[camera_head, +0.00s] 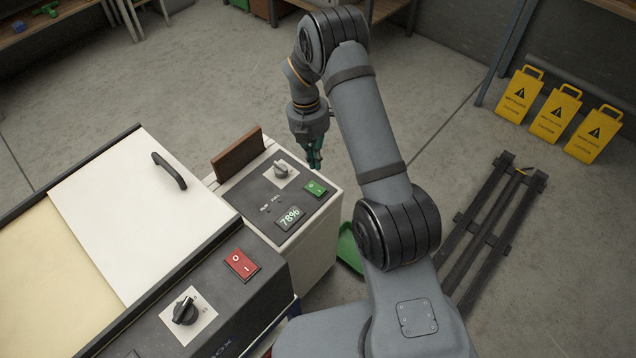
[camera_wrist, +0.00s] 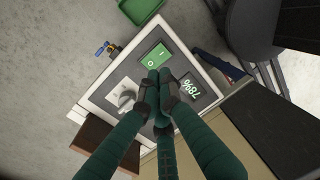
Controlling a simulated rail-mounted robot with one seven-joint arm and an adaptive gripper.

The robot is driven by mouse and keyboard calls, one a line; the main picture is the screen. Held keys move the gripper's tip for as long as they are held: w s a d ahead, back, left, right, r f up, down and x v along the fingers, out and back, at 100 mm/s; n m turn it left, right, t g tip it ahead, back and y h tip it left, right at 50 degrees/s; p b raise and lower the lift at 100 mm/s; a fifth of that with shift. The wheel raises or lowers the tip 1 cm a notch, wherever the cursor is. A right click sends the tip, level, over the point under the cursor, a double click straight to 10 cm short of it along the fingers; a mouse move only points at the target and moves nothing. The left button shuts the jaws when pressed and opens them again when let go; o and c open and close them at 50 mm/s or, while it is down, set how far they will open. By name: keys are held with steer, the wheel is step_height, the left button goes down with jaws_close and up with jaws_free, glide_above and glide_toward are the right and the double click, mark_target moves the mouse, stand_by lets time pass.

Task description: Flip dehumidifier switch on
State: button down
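The dehumidifier, a white box with a dark top panel (camera_head: 262,200), stands at the middle. Its panel bears a green rocker switch (camera_head: 315,187), a display reading 78% (camera_head: 289,217) and a grey knob (camera_head: 281,170). My gripper (camera_head: 314,163) points down above the panel's far right edge, near the switch. In the wrist view, the green switch (camera_wrist: 156,56) carries I and O marks; which side is pressed in is unclear. My teal fingers (camera_wrist: 158,88) come together just below the switch, tips shut and empty. Whether they touch it cannot be told.
A nearer machine with a white lid (camera_head: 140,225) has a red rocker switch (camera_head: 241,263) and a black knob (camera_head: 185,310). A brown board (camera_head: 237,153) stands at the dehumidifier's back edge. A green tray (camera_head: 350,250) lies on the floor beside it. Yellow caution signs (camera_head: 558,113) stand right.

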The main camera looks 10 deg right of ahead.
mark_target(316, 188)
steer(key=f, duration=0.6)
steer(key=s+f, duration=0.1)
steer(key=f, duration=0.2)
steer(key=shift+d+f, duration=0.25)
steer(key=shift+d, duration=0.05)
steer(key=shift+s+d+f+b, duration=0.1)
steer(key=shift+f+b, duration=0.2)
steer(key=shift+f, duration=0.15)
steer(key=shift+s+r, duration=0.1)
steer(key=shift+w+a, duration=0.5)
steer(key=shift+w, duration=0.25)
steer(key=shift+r, duration=0.15)
steer(key=shift+r, duration=0.1)
